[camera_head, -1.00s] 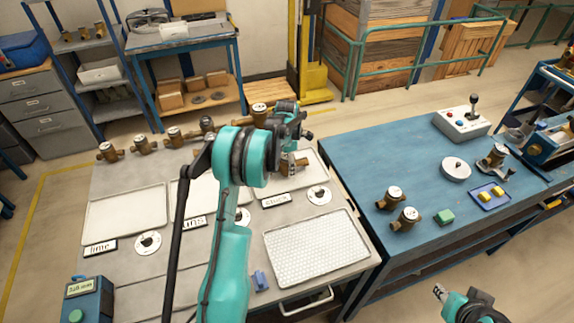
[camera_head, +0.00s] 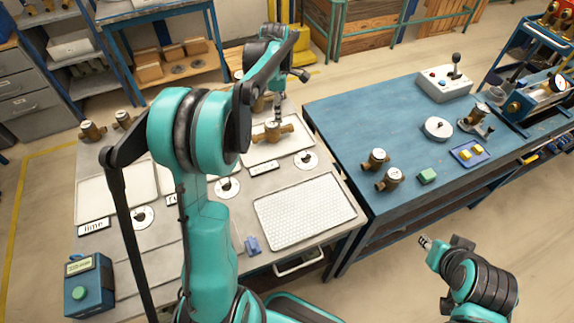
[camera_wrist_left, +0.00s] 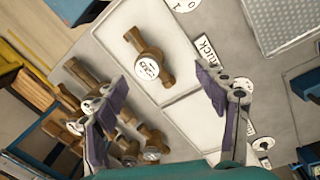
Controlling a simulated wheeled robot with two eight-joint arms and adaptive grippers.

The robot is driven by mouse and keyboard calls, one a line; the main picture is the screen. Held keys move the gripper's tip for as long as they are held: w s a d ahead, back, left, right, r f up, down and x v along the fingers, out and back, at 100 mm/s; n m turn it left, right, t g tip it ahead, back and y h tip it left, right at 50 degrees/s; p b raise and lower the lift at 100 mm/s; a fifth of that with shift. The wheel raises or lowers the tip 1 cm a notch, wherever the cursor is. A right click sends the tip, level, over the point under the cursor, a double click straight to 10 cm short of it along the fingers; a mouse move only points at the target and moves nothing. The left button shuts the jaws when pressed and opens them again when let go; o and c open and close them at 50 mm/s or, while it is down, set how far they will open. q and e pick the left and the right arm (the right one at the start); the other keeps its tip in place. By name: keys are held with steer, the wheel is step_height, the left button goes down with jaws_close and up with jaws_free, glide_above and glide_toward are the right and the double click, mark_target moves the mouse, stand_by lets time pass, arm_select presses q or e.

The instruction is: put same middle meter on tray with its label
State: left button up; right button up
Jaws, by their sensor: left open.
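A brass meter (camera_head: 272,131) with a white dial lies on the right-hand white tray (camera_head: 258,156). In the left wrist view the meter (camera_wrist_left: 147,66) lies on its tray (camera_wrist_left: 176,20), beside a label reading "RICK" (camera_wrist_left: 207,50), partly covered by a finger. The same label shows in the head view (camera_head: 264,168). My left gripper (camera_head: 279,107) is above and behind the meter, apart from it; its fingers (camera_wrist_left: 165,100) are spread and empty. My left arm hides the middle tray and part of the row of meters. My right gripper (camera_head: 425,243) is low at the right; its fingers are too small to judge.
Another tray (camera_head: 112,190) with a "lime" label (camera_head: 93,227) is at the left. A perforated mat (camera_head: 305,213) lies at the front right. Several brass meters (camera_wrist_left: 125,140) stand along the back edge. The blue bench (camera_head: 390,120) holds two meters and a control box.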

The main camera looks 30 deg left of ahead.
arm_select(q)
steer(key=s+d+r+m+t, duration=0.2)
steer(key=s+d+r+m, duration=0.3)
steer(key=s+d+m, duration=0.1)
steer(key=s+d+f+m+t, duration=0.2)
steer(key=s+d+m, duration=0.3)
steer(key=s+m, duration=0.3)
steer(key=s+d+f+m+t, duration=0.1)
steer(key=s+d+m+t, duration=0.1)
steer(key=s+d+m, duration=0.3)
steer(key=s+m, duration=0.4)
steer(key=s, duration=0.2)
steer(key=shift+s+d+f, duration=0.35)
steer(key=shift+f, duration=0.05)
step_height(320, 180, down, 10)
steer(key=b, duration=1)
